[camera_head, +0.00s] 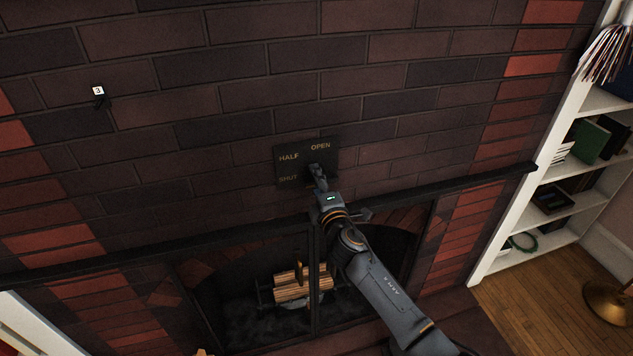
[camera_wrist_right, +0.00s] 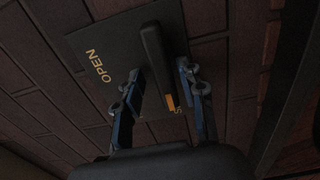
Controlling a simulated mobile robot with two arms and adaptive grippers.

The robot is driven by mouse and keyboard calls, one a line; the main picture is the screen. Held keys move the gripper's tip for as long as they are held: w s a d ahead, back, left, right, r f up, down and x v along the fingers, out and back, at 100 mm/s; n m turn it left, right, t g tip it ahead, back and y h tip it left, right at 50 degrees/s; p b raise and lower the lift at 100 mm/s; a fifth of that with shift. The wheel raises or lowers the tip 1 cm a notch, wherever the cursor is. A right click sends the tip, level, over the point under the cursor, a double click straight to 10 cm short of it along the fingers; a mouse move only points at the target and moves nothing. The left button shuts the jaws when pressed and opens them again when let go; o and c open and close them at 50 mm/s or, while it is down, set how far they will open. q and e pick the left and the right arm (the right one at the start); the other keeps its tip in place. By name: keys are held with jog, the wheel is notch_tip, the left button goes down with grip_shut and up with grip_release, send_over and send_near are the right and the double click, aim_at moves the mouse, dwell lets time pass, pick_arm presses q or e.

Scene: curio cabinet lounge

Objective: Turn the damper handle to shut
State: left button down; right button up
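The damper plate (camera_head: 308,151) is a dark square on the brick wall, lettered HALF, OPEN and SHUT. In the right wrist view the dark damper handle (camera_wrist_right: 154,58) crosses the plate (camera_wrist_right: 88,38), with an orange patch near its lower end. That end lies close to a partly hidden label, where only an S shows. OPEN is apart from it, to the left. My right gripper (camera_head: 319,172) is at the plate and hides the handle in the head view. In the wrist view its fingers (camera_wrist_right: 160,85) stand apart on either side of the handle. My left gripper is not in view.
A black mantel ledge (camera_head: 455,194) runs below the plate. Under it is the fireplace with stacked logs (camera_head: 291,286). A small tag marked 3 (camera_head: 98,91) is on the wall at left. White shelves (camera_head: 545,170) stand at right. The wall around the plate is clear.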

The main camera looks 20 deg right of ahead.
jog(key=shift+s+a+f, duration=0.1)
jog(key=shift+s+f, duration=0.1)
jog(key=shift+s, duration=0.1)
jog(key=s, duration=1.1)
jog(key=shift+s+d+r, duration=0.25)
jog(key=shift+s, duration=0.1)
